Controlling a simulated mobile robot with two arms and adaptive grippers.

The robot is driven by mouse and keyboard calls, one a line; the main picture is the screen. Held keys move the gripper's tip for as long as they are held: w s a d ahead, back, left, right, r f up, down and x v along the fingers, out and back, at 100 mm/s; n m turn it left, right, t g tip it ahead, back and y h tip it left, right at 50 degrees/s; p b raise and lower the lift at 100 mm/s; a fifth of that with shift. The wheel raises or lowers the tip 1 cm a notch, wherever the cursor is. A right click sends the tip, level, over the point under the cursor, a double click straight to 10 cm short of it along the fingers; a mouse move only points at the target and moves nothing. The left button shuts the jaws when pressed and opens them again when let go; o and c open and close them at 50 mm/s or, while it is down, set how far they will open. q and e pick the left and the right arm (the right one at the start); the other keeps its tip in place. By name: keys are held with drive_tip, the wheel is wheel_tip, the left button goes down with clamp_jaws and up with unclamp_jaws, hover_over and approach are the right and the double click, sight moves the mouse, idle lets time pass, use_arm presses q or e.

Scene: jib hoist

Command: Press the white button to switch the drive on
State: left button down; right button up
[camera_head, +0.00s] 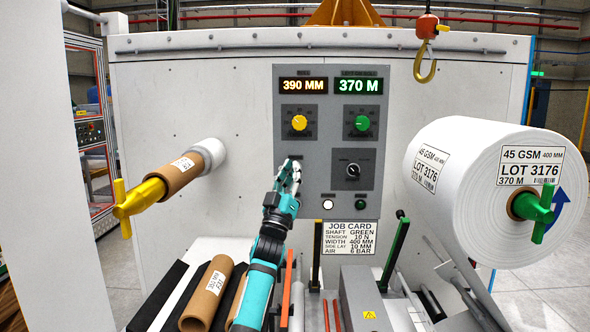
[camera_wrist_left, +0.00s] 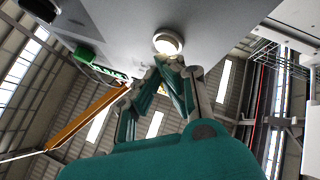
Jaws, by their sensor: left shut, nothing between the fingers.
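In the head view a small round white button (camera_head: 328,204) sits low on the grey control panel (camera_head: 315,128), left of a dark green one (camera_head: 360,204). My left gripper (camera_head: 288,175) is shut and empty, in front of the panel's left part, up and left of this button in the picture. It hides part of the panel behind it. In the left wrist view the closed fingertips (camera_wrist_left: 172,62) are just below a round white disc (camera_wrist_left: 168,43) with a pale ring. I cannot tell if they touch it. My right gripper is not in view.
The panel has a yellow knob (camera_head: 299,123), a green knob (camera_head: 362,123) and a black selector (camera_head: 352,170). A large white roll (camera_head: 462,190) is at right. A brown core (camera_head: 182,175) juts out at left. A hoist hook (camera_head: 425,65) hangs at upper right.

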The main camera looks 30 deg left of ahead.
use_arm(q)
drive_tip(key=s+d+p, duration=0.2)
drive_tip(key=s+d, duration=0.1)
drive_tip(key=s, duration=0.2)
idle(0.5)
idle(0.3)
